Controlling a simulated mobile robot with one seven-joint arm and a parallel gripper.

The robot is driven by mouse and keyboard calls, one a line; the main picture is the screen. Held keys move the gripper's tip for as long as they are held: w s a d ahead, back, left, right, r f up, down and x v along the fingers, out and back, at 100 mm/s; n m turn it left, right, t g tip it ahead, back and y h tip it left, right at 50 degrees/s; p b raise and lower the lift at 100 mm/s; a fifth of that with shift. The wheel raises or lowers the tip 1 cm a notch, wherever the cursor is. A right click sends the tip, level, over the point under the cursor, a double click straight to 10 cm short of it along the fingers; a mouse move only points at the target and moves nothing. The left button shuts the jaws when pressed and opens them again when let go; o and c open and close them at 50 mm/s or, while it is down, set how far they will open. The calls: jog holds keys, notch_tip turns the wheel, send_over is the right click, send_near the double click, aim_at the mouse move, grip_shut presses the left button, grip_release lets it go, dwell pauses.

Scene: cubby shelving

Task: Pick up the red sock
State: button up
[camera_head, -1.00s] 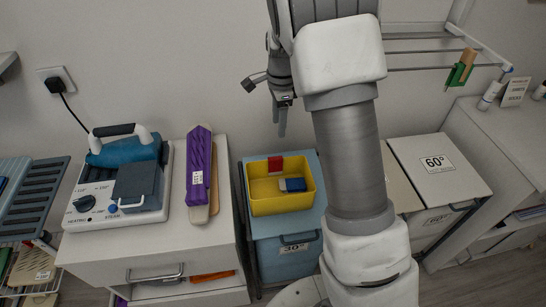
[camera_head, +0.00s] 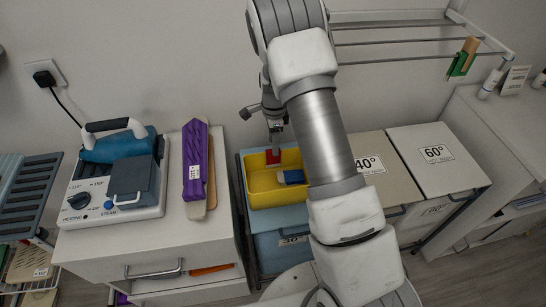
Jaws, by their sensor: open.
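The red sock (camera_head: 272,157) is a small folded red piece at the back of the yellow bin (camera_head: 263,202). Part of it is hidden behind my gripper. My gripper (camera_head: 275,147) points down over the back of the bin, right at the sock in the picture. It is open; I cannot tell whether its fingers are around the sock or above it. A blue folded piece (camera_head: 291,177) lies in the bin in front of the sock, towards the right.
The bin stands on a blue lidded hamper (camera_head: 283,217). Hampers marked 40° (camera_head: 369,166) and 60° (camera_head: 437,155) stand to the right. A steam iron station (camera_head: 115,180) and a purple-covered board (camera_head: 195,165) are on the left cabinet. A wall rack (camera_head: 400,40) is behind my arm.

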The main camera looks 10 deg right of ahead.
aim_at(273, 159)
jog(key=f, duration=0.5)
jog(key=shift+s+a+f, duration=0.15)
jog(key=shift+s+f, duration=0.1)
jog(key=shift+f, duration=0.05)
grip_shut()
